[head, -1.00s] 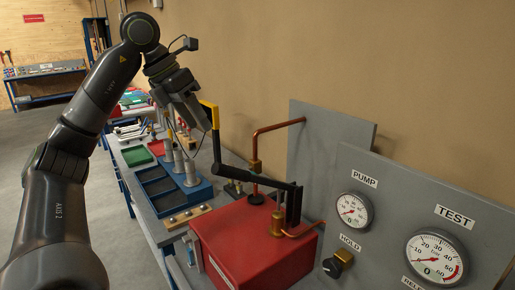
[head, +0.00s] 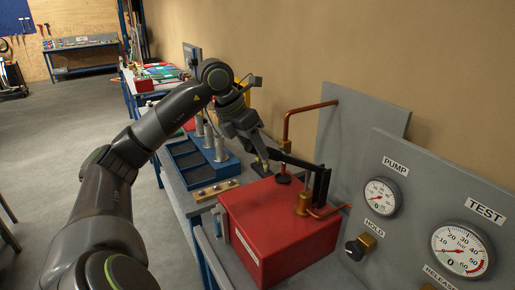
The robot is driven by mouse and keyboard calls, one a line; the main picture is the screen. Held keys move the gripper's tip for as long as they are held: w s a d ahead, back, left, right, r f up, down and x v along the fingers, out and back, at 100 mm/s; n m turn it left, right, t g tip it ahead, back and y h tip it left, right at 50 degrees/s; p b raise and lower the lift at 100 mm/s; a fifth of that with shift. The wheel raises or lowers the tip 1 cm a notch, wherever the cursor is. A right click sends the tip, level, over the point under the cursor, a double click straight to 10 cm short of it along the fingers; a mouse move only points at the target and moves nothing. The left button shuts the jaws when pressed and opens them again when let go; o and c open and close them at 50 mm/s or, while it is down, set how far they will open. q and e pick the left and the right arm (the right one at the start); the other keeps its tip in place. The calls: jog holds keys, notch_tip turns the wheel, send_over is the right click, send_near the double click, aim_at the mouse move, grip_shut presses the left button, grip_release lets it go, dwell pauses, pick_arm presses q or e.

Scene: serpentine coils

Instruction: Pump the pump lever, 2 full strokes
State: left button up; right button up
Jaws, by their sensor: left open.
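The pump lever (head: 295,160) is a black bar running left from an upright black bracket on the red pump box (head: 285,222). Its yellow handle (head: 246,94) shows only in part, behind my left wrist. My left gripper (head: 262,158) is open, points down and overlaps the lever's outer end in the picture. The gripper hides the lower handle, and I cannot tell whether the fingers touch it or are around it. The pump gauge (head: 380,197) has its needle near zero. My right gripper is out of view.
A grey panel with the test gauge (head: 461,250) and a black hold knob (head: 357,248) stands at the right. A copper pipe (head: 287,125) rises behind the lever. A blue tray (head: 185,162) and a wooden block (head: 213,190) lie left of the box.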

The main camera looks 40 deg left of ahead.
pick_arm(q)
jog(key=shift+p+x, duration=0.35)
jog(key=shift+x, duration=1.05)
jog(key=shift+r, duration=0.1)
jog(key=shift+c, duration=0.2)
jog(key=shift+w, duration=0.1)
grip_shut()
